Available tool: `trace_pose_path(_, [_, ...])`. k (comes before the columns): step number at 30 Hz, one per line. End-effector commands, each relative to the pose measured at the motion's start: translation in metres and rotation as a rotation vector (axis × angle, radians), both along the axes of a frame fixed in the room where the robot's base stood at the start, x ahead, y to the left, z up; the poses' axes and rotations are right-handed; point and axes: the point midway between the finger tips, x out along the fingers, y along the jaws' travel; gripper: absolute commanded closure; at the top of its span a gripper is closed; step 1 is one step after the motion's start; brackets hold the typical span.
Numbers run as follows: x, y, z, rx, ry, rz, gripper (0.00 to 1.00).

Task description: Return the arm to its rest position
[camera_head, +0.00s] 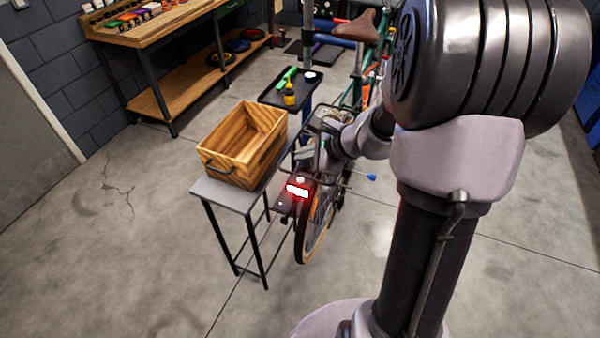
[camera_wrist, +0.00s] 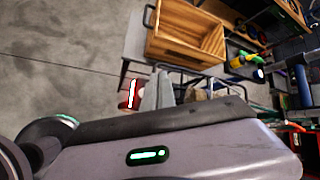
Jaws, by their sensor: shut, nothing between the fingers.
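My arm fills the right of the head view and bends down to the left towards the rear of the bicycle (camera_head: 318,215). My gripper (camera_wrist: 176,92) shows small in the wrist view, past the pale wrist housing with a green light. It is shut and holds nothing. It is near the lit red rear light (camera_wrist: 133,94) and the rear rack in the picture; I cannot tell the exact gap. In the head view the rear light (camera_head: 297,189) glows above the back wheel.
A wooden crate (camera_head: 228,165) stands on a narrow grey table (camera_head: 208,189) left of the bicycle. A dark tray (camera_head: 270,98) with a yellow bottle (camera_head: 290,95) is behind it. A wooden workbench (camera_head: 150,42) stands at the back left. The floor at front left is clear.

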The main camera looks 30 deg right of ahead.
Motion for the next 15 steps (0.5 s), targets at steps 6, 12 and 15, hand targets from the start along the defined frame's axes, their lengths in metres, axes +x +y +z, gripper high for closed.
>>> trace_pose_path(6, [0.0, 0.0, 0.0, 0.0, 0.001, 0.001, 1.0])
trace_pose_path(12, [-0.001, 0.006, 0.002, -0.012, -0.004, 0.024, 1.0])
trace_pose_path(15, [-0.012, 0.053, 0.022, -0.105, -0.037, 0.211, 1.0])
